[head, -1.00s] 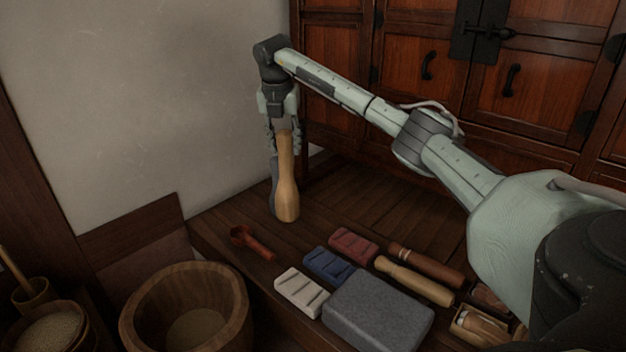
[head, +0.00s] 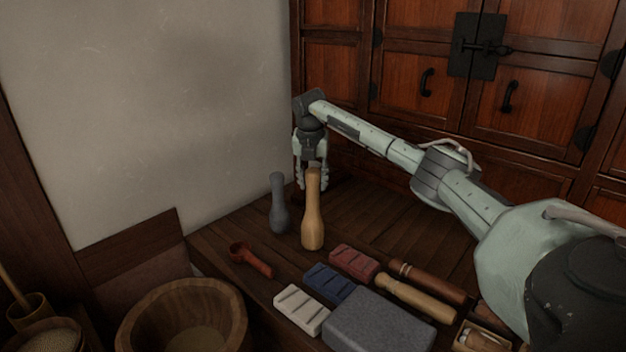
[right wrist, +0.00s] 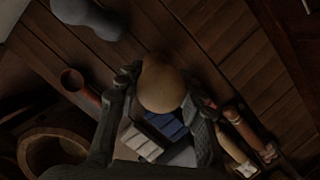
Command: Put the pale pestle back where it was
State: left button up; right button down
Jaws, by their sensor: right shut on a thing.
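The pale pestle (head: 313,222) is a tall, light wooden club, upright over the dark wooden top. My right gripper (head: 312,178) is shut on its upper end. In the right wrist view the pestle's round top (right wrist: 162,87) lies between the fingers (right wrist: 165,95) and hides its lower part. I cannot tell whether its base touches the wood. A grey pestle (head: 278,208) stands just left of it, apart from it; it also shows in the right wrist view (right wrist: 88,14). My left gripper is not in view.
A red-brown scoop (head: 252,262) lies at front left. White (head: 302,309), blue (head: 329,283) and red (head: 354,263) blocks, a grey slab (head: 380,322) and wooden rollers (head: 415,298) lie in front right. A wooden tub (head: 185,322) stands lower left. Bare boards lie right of the pestle.

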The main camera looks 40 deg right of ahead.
jog(key=shift+f, duration=0.15)
jog(key=c, duration=1)
grip_release()
